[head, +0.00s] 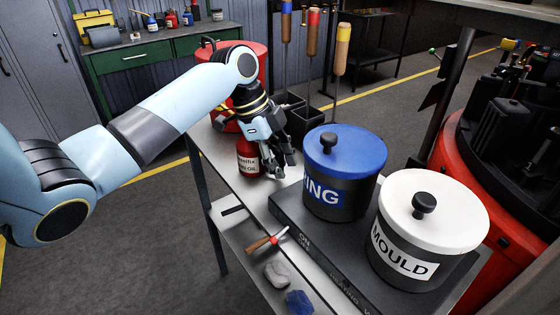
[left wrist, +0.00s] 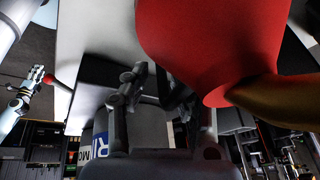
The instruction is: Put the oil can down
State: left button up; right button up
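The oil can (head: 248,158), small and red with a pale label, stands upright on the grey bench top in the head view. My left gripper (head: 280,168) is just to its right, low over the bench, with its fingers spread and nothing seen between them. In the left wrist view the two fingers of this gripper (left wrist: 160,82) are apart. A large red surface (left wrist: 215,40) with a brass-coloured part fills the upper right there, outside the fingers; I cannot tell for sure which thing it is. My right gripper (left wrist: 36,80) shows small at the left edge, its opening unclear.
A blue-lidded pot (head: 345,160) and a white-lidded pot (head: 428,215) stand on a dark plate right of the gripper. A large red container (head: 262,58) is behind the wrist. A hammer (head: 265,241) lies on the lower shelf. Bare bench surface (head: 207,150) shows left of the can.

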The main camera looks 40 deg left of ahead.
pick_arm(q)
jog(key=shift+o, duration=0.4)
jog(key=shift+r, duration=0.15)
jog(key=shift+a+r, duration=0.2)
jog(key=shift+r, duration=0.1)
jog(key=v, duration=1.1)
jog(key=shift+s, duration=0.1)
